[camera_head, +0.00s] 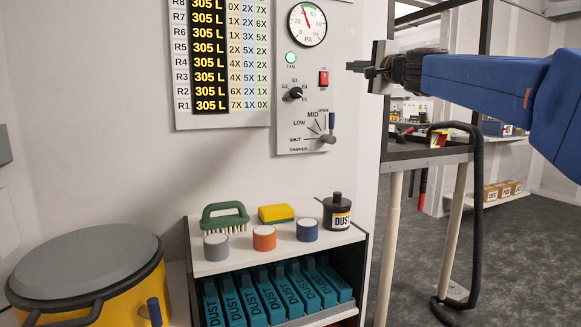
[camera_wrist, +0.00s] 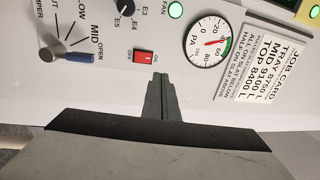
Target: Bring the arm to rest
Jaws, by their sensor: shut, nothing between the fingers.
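My gripper (camera_head: 358,68) is at the end of the blue arm, which reaches in from the right in the head view. It is shut and empty, held in front of the right side of the control panel (camera_head: 287,120). In the wrist view the closed fingers (camera_wrist: 158,95) point toward the panel, near the red switch (camera_wrist: 144,57). I cannot tell from these views how wide the gap to the panel is.
A damper lever (camera_head: 328,138) and a round gauge (camera_head: 307,25) are on the panel. Below stands a shelf (camera_head: 205,268) with a brush (camera_head: 224,215), a sponge (camera_head: 276,213), a dust jar (camera_head: 337,212) and teal boxes. A yellow drum (camera_head: 145,290) is at left. A dark frame (camera_head: 398,160) stands under the arm.

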